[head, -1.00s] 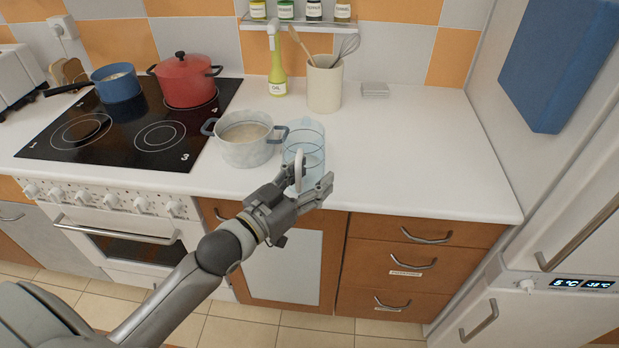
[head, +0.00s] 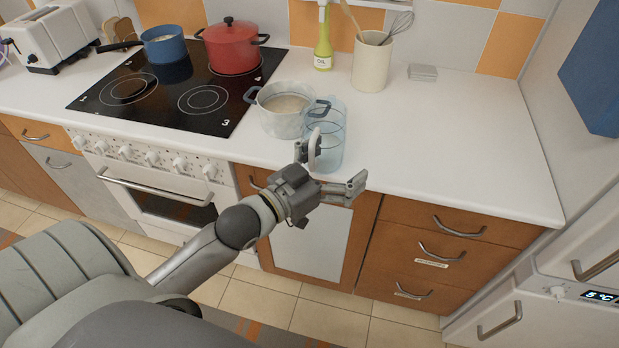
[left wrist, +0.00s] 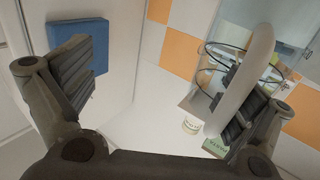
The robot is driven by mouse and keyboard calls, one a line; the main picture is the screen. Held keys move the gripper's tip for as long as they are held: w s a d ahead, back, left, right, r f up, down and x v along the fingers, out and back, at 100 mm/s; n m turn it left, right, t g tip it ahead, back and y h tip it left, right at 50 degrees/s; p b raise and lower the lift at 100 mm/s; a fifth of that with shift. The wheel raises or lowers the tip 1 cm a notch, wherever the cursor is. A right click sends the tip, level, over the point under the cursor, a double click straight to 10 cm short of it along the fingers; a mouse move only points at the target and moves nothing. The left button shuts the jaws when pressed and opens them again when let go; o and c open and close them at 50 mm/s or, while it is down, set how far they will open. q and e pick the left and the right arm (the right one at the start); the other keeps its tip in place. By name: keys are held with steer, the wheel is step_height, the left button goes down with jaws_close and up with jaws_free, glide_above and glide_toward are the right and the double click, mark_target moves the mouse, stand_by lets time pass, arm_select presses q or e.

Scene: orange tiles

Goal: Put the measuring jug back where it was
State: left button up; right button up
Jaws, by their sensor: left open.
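The measuring jug (head: 334,128) is clear bluish with dark rings. It appears upright on the counter near the front edge, just right of the grey pot, with its white handle (head: 315,149) facing me. My left gripper (head: 333,170) is open at the handle, one finger close beside or behind it and the other apart to the right. In the left wrist view, the pale handle (left wrist: 243,80) stands large in front of the right finger, partly hiding it. I cannot tell whether they touch. The gap of the gripper (left wrist: 160,95) looks empty. My right gripper is not in view.
The grey pot (head: 282,118) stands close to the jug's left, by the black hob (head: 155,107). A red pot (head: 233,50) and blue saucepan (head: 165,46) are on the hob. A utensil crock (head: 371,65) and oil bottle (head: 323,45) stand behind. The counter (head: 460,150) at right is clear.

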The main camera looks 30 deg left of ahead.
arm_select(q)
steer(key=v, duration=0.9)
steer(key=shift+s, duration=0.15)
steer(key=shift+r, duration=0.15)
jaws_close()
stand_by(0.5)
stand_by(0.3)
